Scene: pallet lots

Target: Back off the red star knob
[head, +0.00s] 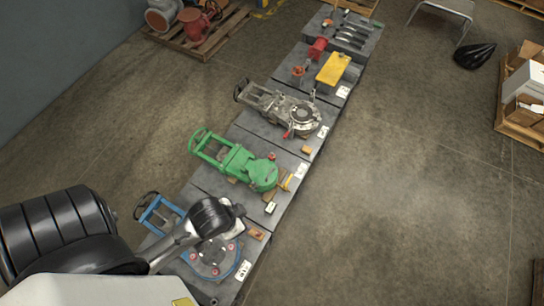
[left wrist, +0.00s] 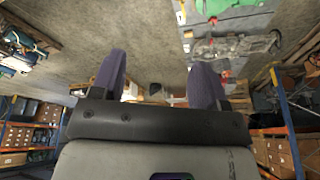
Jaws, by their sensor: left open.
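Small red knobs show on several units in the head view: on the blue-handled round unit (head: 211,258), by the green valve (head: 238,166) and by the grey valve (head: 290,110). They are too small to tell which is the star knob. My left arm reaches over the blue-handled unit and hides part of it; its fingers cannot be made out there. In the left wrist view my left gripper (left wrist: 160,78) is open, with nothing between its two dark fingers. A grey metal valve (left wrist: 232,46) shows beyond them, at the upper right. My right gripper is not in view.
The units stand on a row of grey slabs (head: 275,140), with a yellow block (head: 333,68) farther back. A wooden pallet with red and grey parts (head: 203,46) is at the back left. A crate (head: 522,105) is at the right.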

